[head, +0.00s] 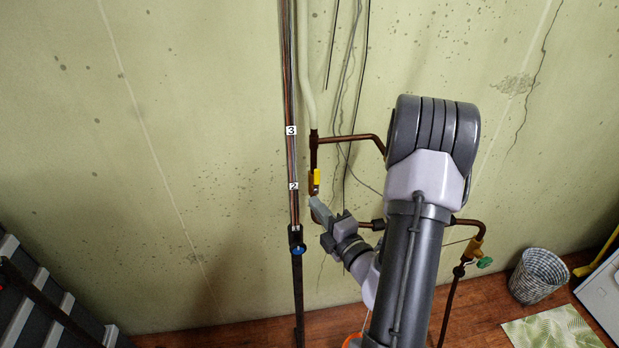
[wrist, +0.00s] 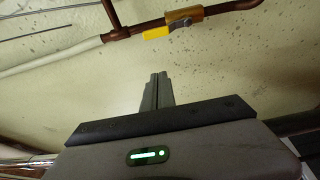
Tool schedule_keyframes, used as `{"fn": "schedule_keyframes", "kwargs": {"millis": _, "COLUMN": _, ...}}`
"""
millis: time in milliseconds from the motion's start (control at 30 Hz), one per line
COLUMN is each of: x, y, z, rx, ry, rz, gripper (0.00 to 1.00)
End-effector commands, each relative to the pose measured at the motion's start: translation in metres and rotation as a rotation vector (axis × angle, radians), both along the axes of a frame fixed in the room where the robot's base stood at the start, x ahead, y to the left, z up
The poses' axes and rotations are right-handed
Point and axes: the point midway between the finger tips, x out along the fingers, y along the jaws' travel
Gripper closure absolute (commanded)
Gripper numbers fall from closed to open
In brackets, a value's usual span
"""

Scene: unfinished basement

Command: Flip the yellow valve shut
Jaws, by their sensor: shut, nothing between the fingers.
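The yellow valve handle (head: 316,177) is on a brass valve on a vertical copper pipe against the wall. In the head view the handle points up along the pipe. In the wrist view the yellow handle (wrist: 157,33) lies along the pipe beside the brass valve body (wrist: 184,17). My gripper (head: 316,204) is shut and empty, just below the handle in the head view. In the wrist view my gripper's fingertips (wrist: 159,75) are together and apart from the handle, with wall showing between them.
Copper pipes (head: 350,137) branch right behind my arm. A tall dark pole (head: 297,270) with number tags stands left of the valve. A green-handled valve (head: 485,262) and a wicker basket (head: 538,276) are at right. Grey shelving (head: 30,300) is at lower left.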

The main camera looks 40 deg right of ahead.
Motion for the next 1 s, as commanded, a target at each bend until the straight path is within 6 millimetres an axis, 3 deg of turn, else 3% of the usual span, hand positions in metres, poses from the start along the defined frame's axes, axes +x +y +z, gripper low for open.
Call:
{"fn": "schedule_keyframes", "kwargs": {"millis": 167, "x": 0.008, "y": -0.001, "z": 0.000, "rx": -0.003, "ry": 0.001, "rz": 0.004, "gripper": 1.00}}
{"fn": "schedule_keyframes", "kwargs": {"millis": 600, "x": 0.098, "y": -0.020, "z": -0.001, "rx": -0.003, "ry": -0.001, "rz": 0.004, "gripper": 1.00}}
{"fn": "schedule_keyframes", "kwargs": {"millis": 800, "x": 0.083, "y": -0.047, "z": -0.002, "rx": -0.001, "ry": -0.001, "rz": -0.002, "gripper": 1.00}}
{"fn": "schedule_keyframes", "kwargs": {"millis": 1000, "x": 0.077, "y": -0.055, "z": 0.000, "rx": -0.001, "ry": 0.000, "rz": 0.001, "gripper": 1.00}}
